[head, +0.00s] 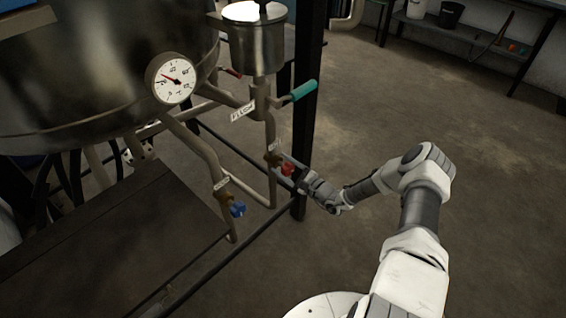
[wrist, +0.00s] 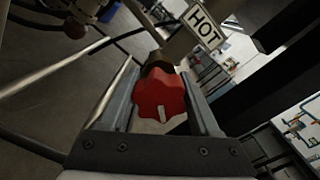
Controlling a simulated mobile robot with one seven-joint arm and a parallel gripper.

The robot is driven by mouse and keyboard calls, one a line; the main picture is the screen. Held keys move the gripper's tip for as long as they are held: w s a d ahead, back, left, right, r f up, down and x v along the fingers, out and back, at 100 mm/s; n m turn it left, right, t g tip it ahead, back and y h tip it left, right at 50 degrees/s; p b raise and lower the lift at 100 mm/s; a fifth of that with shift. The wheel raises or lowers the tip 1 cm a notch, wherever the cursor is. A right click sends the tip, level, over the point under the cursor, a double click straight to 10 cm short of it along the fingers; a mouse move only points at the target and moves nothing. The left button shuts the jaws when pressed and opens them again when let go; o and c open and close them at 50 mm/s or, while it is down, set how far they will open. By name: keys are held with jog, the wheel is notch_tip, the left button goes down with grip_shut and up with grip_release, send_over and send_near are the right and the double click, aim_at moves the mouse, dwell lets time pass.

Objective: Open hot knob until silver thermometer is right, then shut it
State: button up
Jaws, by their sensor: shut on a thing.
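The hot knob is a red lobed knob (wrist: 158,95) with a white mark, on a brass valve under a HOT label (wrist: 204,26). It also shows in the head view (head: 287,169). My gripper (head: 296,176) is at the knob, with one finger on each side of it in the wrist view (wrist: 165,108), shut on it. The white mark points down and slightly right in the wrist view. The silver thermometer, a round white dial with a silver rim (head: 171,79), is on the big metal tank. Its red needle points to the upper left; the numbers are too small to read surely.
A blue knob (head: 237,209) is on the labelled pipe to the left. A green-handled lever (head: 303,90) is above, by the FLOW label (head: 243,111). A dark post (head: 309,110) stands close behind my gripper. The floor to the right is clear.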

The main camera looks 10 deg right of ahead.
jog(key=n+p, duration=0.4)
jog(key=n, duration=0.6)
jog(key=shift+n, duration=0.3)
jog(key=shift+p, duration=0.3)
jog(key=o, duration=1.4)
jog(key=shift+c, duration=0.2)
jog(key=p+v, duration=0.3)
jog(key=v, duration=1.4)
jog(key=shift+s+d, duration=0.15)
jog(key=shift+r, duration=0.1)
